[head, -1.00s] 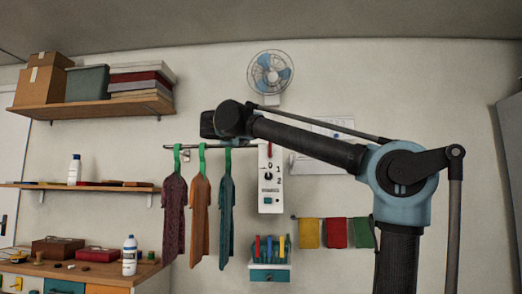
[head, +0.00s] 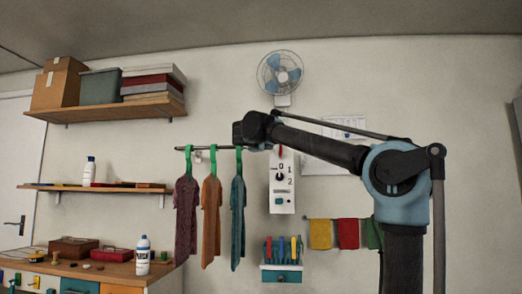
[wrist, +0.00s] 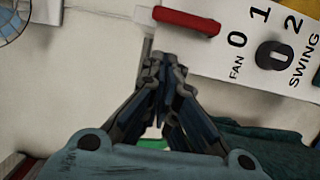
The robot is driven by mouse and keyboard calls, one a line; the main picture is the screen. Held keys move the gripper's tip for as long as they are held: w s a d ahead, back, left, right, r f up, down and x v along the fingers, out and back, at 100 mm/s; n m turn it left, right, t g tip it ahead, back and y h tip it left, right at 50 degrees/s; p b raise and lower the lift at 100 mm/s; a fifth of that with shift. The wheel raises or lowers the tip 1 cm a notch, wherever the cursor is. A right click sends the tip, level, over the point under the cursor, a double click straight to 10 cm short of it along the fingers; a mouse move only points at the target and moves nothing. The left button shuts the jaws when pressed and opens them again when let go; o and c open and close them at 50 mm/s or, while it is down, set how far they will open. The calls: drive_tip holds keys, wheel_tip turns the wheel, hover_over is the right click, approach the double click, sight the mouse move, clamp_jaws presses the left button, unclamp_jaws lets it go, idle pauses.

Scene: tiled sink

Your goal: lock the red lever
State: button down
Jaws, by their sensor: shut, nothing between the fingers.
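The red lever (wrist: 187,21) is a short red bar in the wrist view, lying across the upper left edge of the white fan panel (wrist: 222,58). In the head view a small red piece of the lever (head: 280,152) shows at the top of the panel (head: 282,203), partly behind my arm. My gripper (wrist: 163,66) is shut and empty. Its fingertips show below and left of the lever, apart from it in the picture; the depth gap is unclear. The gripper's fingers cannot be made out in the head view.
A dark knob (wrist: 275,55) with numbers sits on the panel. Hanging garments (head: 211,220) are left of it on a rail. A wall fan (head: 280,75) is above, a teal caddy (head: 283,273) below, and coloured cloths (head: 348,234) to the right.

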drive_tip(key=shift+d, duration=1.1)
